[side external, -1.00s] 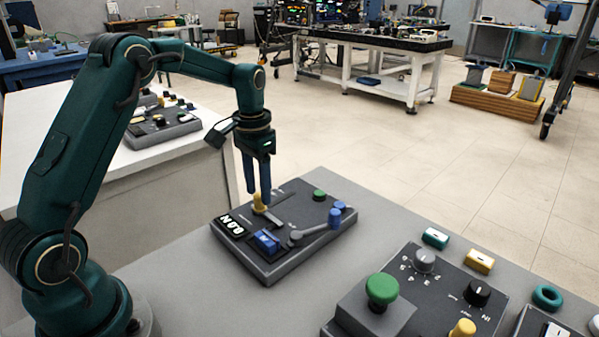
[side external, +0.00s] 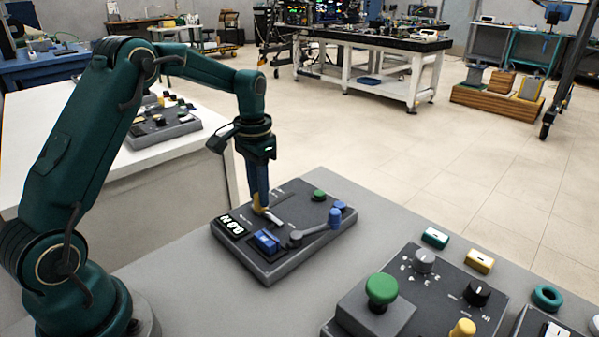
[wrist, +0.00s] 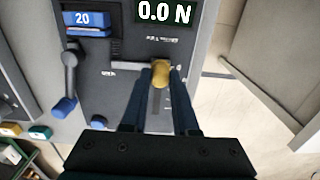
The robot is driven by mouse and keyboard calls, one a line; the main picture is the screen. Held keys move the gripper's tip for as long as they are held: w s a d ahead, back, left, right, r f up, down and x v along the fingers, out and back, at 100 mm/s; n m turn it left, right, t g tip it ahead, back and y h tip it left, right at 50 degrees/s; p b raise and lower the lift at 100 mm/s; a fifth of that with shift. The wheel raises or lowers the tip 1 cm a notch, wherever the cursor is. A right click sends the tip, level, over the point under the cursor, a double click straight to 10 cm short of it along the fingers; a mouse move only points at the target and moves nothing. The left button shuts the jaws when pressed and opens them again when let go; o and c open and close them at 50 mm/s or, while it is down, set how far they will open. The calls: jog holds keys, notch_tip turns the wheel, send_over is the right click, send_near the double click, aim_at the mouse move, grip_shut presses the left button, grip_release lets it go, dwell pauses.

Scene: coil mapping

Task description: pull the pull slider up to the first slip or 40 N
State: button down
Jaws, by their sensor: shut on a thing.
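The pull slider is a yellow knob (wrist: 161,73) in a slot on a dark grey panel box (wrist: 110,90). In the side view the knob (side external: 258,203) is partly hidden by my fingers. My gripper (wrist: 159,76) is shut on the knob, with one blue finger on each side, and points down at the panel. It also shows in the side view (side external: 260,200). The display (wrist: 165,11) at the top of the wrist view reads 0.0 N. A blue block (wrist: 87,20) marked 20 sits beside it.
On the same box are a blue-ended lever (side external: 333,218) and a green button (side external: 319,195). A second panel with a large green knob (side external: 382,290) stands at the front right. Grey table top (side external: 400,225) lies bare between them.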

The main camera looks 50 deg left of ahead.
jog(key=shift+w, duration=1.05)
dwell(0.5)
jog(key=c, duration=0.8)
grip_release()
jog(key=shift+o, duration=0.2)
jog(key=shift+r, duration=0.1)
notch_tip(320, 180, up, 7)
jog(key=shift+d, duration=0.1)
